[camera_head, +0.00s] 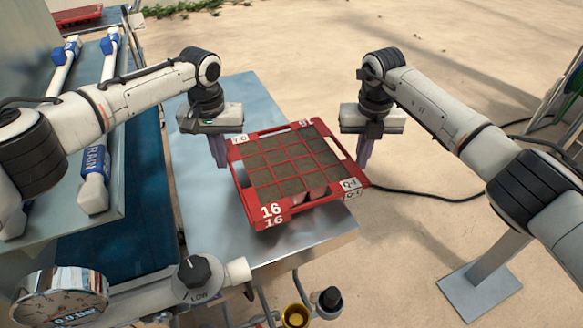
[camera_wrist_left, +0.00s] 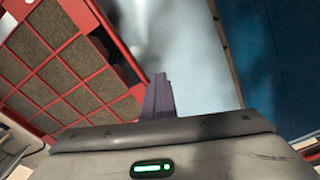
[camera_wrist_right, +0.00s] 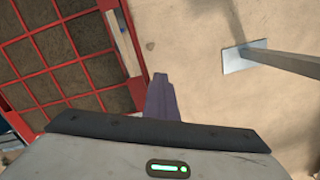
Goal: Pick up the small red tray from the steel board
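The small red tray (camera_head: 283,214) has a grid of brown soil-filled cells and white "16" marks. My left gripper (camera_head: 221,164) points down just left of the tray, purple fingers together and empty. In the left wrist view its fingers (camera_wrist_left: 161,82) are over bare board, with the tray (camera_wrist_left: 112,62) to the left. My right gripper (camera_head: 362,166) points down just right of the tray, fingers together and empty; in the right wrist view they (camera_wrist_right: 161,82) are over sandy ground, beside the tray (camera_wrist_right: 123,58).
A blue belt (camera_head: 150,200) and a rack with white pipes labelled RAIN (camera_head: 95,178) lie at the left. A pressure gauge (camera_head: 60,297) and a LOW knob (camera_head: 195,271) are in front. A metal post base (camera_head: 480,288) stands at the right.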

